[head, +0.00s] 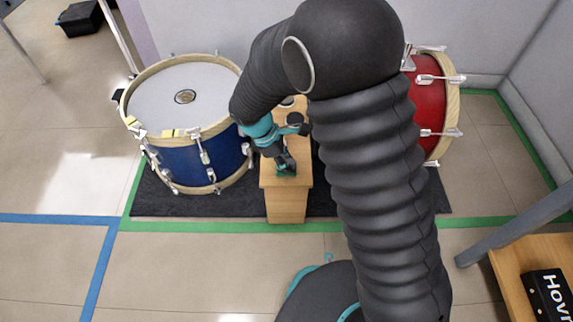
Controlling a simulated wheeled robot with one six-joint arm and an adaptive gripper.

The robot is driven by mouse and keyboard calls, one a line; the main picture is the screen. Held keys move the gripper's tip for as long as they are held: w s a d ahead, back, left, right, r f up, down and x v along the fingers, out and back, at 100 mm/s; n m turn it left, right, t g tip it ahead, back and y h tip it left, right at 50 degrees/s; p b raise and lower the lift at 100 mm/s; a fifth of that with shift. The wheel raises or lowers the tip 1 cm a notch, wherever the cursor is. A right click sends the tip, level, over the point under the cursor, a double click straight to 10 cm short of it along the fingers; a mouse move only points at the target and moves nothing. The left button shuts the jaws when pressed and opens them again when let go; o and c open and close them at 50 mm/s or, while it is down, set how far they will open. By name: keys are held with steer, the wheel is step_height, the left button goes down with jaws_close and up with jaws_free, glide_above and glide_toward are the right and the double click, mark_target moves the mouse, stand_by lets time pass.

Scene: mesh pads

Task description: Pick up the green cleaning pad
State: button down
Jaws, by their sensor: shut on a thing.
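The green cleaning pad (286,174) shows as a small green patch at the fingertips of my gripper (285,167), over the top of a narrow wooden stand. My gripper points down and is shut on the pad. Most of the pad is hidden by the fingers, and I cannot tell whether it touches the stand's top.
The wooden stand (287,205) is on a dark mat (237,206). A blue drum (190,165) is close on its left, and a red drum (431,105) is to the right behind my arm. A wooden table (511,283) is at the lower right.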

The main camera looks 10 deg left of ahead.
mark_target(291, 161)
steer(key=shift+r, duration=0.7)
step_height(291, 161, up, 3)
steer(key=shift+f+p, duration=0.15)
steer(key=shift+p, duration=0.35)
steer(key=s+d+r+p, duration=0.1)
steer(key=s+d+r, duration=0.5)
steer(key=d, duration=0.4)
steer(key=shift+r, duration=0.4)
